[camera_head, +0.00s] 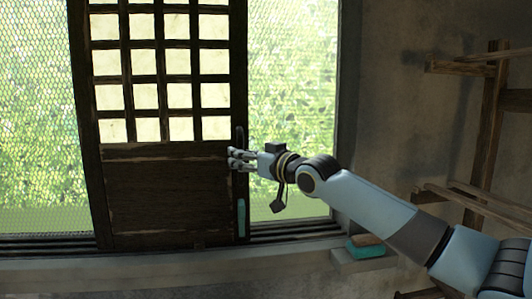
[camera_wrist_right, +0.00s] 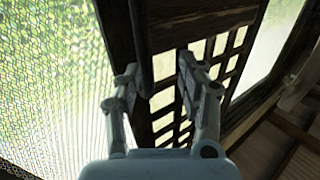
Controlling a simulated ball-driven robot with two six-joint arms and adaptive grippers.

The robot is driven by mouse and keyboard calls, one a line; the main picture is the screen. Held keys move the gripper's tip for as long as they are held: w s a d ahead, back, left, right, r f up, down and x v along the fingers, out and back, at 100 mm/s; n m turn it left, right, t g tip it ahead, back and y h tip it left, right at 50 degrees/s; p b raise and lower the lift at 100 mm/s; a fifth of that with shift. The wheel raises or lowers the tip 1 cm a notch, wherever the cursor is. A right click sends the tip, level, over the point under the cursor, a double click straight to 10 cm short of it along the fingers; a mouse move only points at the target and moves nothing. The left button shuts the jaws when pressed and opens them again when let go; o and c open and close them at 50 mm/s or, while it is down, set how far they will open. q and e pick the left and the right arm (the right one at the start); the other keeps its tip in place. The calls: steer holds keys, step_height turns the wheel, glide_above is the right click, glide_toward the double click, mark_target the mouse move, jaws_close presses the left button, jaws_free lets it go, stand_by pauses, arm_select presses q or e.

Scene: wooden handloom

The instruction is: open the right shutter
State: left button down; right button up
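The shutter (camera_head: 165,185) is a dark wooden panel with a pale-paned lattice above and a solid board below. It stands in the middle of the window with mesh showing on both sides. A dark upright handle (camera_head: 239,137) is on its right edge. My right gripper (camera_head: 238,158) is at that edge, by the handle's lower part. In the right wrist view the right gripper (camera_wrist_right: 155,75) has its fingers apart, with the dark handle bar (camera_wrist_right: 140,40) between them in the picture. I cannot tell whether they touch it. My left gripper is not in view.
A teal strip (camera_head: 241,216) is on the shutter's lower right edge. The window sill (camera_head: 180,268) runs below. A small ledge (camera_head: 362,260) with a teal block (camera_head: 366,250) is at the right. A wooden rack (camera_head: 485,150) stands against the right wall.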

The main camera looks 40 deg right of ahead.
steer(key=s+p, duration=0.3)
steer(key=s, duration=0.4)
steer(key=shift+s+d, duration=0.2)
steer(key=shift+s, duration=0.05)
stand_by(0.4)
stand_by(0.3)
